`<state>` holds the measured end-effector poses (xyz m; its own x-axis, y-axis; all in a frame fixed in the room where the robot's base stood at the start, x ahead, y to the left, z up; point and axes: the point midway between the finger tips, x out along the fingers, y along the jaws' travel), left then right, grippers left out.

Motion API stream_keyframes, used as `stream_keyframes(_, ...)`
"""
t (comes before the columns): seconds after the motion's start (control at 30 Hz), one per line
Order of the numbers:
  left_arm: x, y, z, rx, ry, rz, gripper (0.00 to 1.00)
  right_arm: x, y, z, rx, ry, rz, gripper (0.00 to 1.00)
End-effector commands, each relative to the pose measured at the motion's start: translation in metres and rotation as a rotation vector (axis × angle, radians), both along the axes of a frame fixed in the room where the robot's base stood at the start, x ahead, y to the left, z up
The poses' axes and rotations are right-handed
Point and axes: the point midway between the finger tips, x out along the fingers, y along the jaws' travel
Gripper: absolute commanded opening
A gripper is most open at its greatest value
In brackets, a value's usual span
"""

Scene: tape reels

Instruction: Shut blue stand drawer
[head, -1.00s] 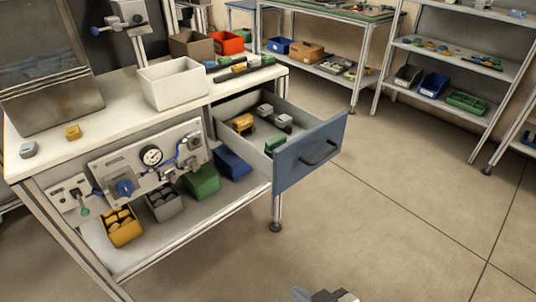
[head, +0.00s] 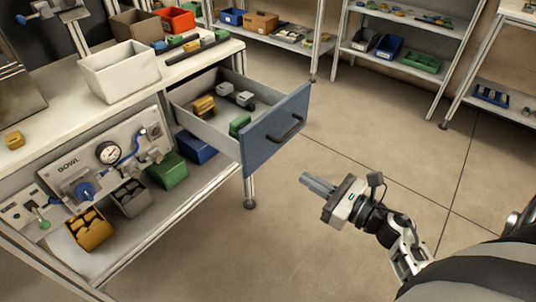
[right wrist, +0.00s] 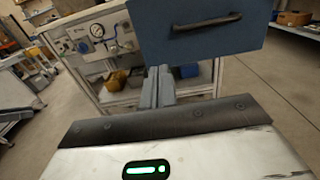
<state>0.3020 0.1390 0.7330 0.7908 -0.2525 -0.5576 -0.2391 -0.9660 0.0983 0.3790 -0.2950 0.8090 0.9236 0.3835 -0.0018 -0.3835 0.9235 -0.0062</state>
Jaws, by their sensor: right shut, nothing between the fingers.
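The blue-fronted drawer (head: 270,135) is pulled out of the white stand, with a dark bar handle (head: 287,128) on its face. Inside it lie yellow, grey and green items. My right gripper (head: 305,180) is shut and empty, in the open air in front of the drawer and to the right of it, apart from it. In the right wrist view the shut fingers (right wrist: 157,88) show just below the drawer front (right wrist: 195,35), whose handle (right wrist: 207,22) is near the top edge. My left gripper is not in view.
The stand's top (head: 140,92) holds a white bin (head: 120,70). A gauge panel (head: 105,155) and several coloured bins sit below. Shelves (head: 400,50) stand at the back. The floor (head: 330,120) around the drawer front is clear.

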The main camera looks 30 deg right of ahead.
Motion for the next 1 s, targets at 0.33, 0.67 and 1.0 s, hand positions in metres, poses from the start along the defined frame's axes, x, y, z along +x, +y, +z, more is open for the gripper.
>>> stream_keyframes(0.33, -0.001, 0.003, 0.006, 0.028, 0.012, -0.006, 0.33, 0.069, 0.029, 0.004, 0.008, -0.002, -0.001, 0.0)
stream_keyframes(0.67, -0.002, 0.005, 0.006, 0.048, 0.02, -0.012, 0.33, 0.11, 0.046, 0.002, 0.008, 0.0, -0.001, 0.0)
stream_keyframes(1.0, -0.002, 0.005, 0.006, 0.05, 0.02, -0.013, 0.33, 0.114, 0.048, 0.001, 0.006, 0.001, -0.001, 0.0)
